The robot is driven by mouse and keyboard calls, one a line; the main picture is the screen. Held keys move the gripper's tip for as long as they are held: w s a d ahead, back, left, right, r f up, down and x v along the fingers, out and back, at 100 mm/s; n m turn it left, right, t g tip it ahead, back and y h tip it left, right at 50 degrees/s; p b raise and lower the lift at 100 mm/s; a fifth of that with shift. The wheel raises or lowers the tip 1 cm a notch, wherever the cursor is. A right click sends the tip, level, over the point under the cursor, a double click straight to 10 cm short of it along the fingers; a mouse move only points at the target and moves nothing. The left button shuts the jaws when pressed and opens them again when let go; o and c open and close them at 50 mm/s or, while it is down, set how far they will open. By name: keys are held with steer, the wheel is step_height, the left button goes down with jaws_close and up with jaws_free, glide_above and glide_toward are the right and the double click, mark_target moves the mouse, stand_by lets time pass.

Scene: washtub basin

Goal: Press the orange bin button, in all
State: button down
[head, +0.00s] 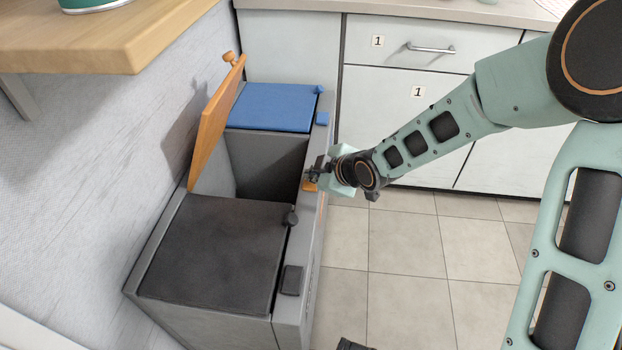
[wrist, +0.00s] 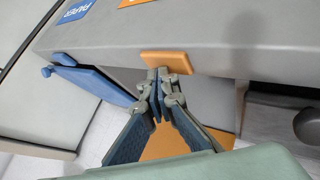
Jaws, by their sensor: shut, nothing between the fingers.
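The orange button (head: 309,187) sits on the front rim of the grey bin unit (head: 312,225), partly hidden by my gripper in the head view. In the wrist view the orange button (wrist: 166,60) is a small flat block just beyond my fingertips. My gripper (head: 312,175) is shut and empty at the button; its fingertips (wrist: 161,76) are right at the button's edge, and I cannot tell whether they touch. The orange lid (head: 215,122) stands raised, leaning toward the wall, with its compartment open below. The orange lid also shows behind my fingers in the wrist view (wrist: 163,145).
The blue lid (head: 275,107) behind and the dark grey lid (head: 215,250) in front are closed. A wooden counter (head: 100,40) overhangs at upper left. White drawers (head: 400,45) stand behind; tiled floor is clear at right.

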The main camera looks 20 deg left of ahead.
steer(key=shift+r+p, duration=0.85)
steer(key=shift+r, duration=0.05)
step_height(320, 180, up, 5)
steer(key=p, duration=0.4)
steer(key=shift+r, duration=0.1)
steer(key=shift+d, duration=0.1)
stand_by(0.6)
